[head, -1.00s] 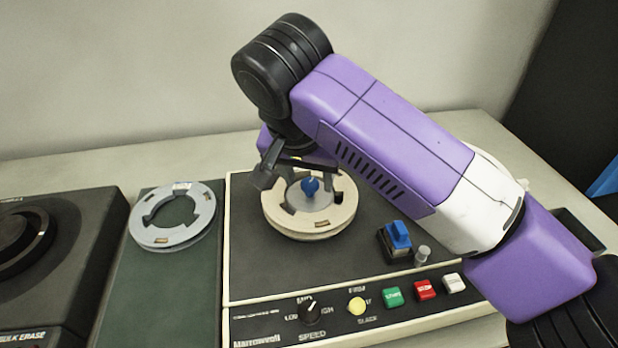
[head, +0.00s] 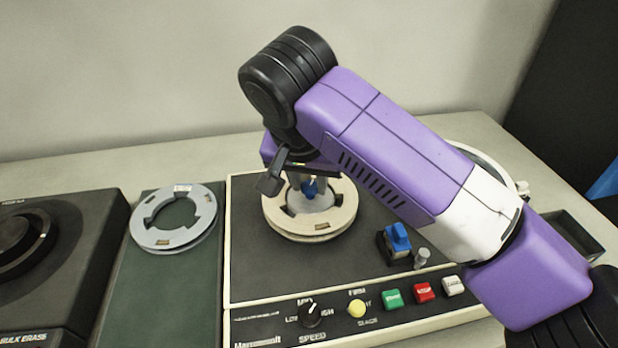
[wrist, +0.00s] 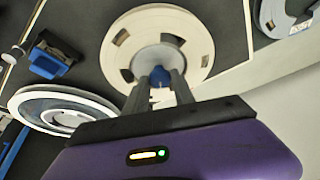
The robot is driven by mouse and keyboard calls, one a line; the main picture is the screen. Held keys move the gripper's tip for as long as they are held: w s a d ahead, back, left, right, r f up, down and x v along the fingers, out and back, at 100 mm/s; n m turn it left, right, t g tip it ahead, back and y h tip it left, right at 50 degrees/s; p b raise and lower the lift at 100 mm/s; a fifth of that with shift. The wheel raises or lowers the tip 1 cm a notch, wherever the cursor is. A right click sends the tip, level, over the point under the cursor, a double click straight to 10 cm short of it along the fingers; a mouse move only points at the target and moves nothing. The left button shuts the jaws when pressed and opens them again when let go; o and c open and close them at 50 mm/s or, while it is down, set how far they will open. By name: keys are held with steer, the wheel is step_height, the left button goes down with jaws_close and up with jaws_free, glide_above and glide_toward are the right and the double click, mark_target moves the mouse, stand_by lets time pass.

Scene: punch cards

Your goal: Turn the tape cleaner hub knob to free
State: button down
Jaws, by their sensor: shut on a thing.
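The hub knob is blue and stands at the centre of the cream tape reel (head: 283,226) on the tape cleaner (head: 255,275). In the head view the knob (head: 309,187) shows between my fingertips. My gripper (head: 308,184) reaches down from above and is shut on the knob. In the wrist view both grey fingers of my gripper (wrist: 160,80) stand on either side of the blue knob (wrist: 160,76), over the grey hub (wrist: 150,57). The fingers hide part of the knob, and I cannot read its setting.
A grey reel (head: 152,237) lies on a green surface left of the cleaner. A dark bulk eraser (head: 85,240) stands at far left. A blue-topped part (head: 398,237), a speed knob (head: 310,314) and coloured buttons (head: 424,292) sit near the front. Another reel (wrist: 60,108) shows in the wrist view.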

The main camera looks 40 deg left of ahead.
steer(key=n+p, duration=0.2)
steer(key=n+y+p, duration=0.1)
steer(key=p, duration=0.1)
steer(key=shift+d+r+g, duration=0.15)
steer(key=shift+r+g, duration=0.1)
steer(key=shift+g, duration=0.15)
steer(key=n+g+y+p, duration=0.1)
steer(key=n+p, duration=0.2)
steer(key=n, duration=0.1)
steer(key=shift+w+p, duration=0.15)
steer(key=shift+p, duration=0.2)
steer(key=n+p, duration=0.1)
steer(key=n+g+p, duration=0.1)
steer(key=n, duration=0.1)
steer(key=shift+w+d+f+y, duration=0.1)
steer(key=shift+w+f+y, duration=0.1)
steer(key=shift+y, duration=0.1)
steer(key=shift+w+n+g+p, duration=0.1)
steer(key=shift+n+g+p, duration=0.65)
steer(key=shift+n, duration=0.95)
steer(key=c, duration=1.1)
jaws_free()
steer(key=shift+o, duration=0.2)
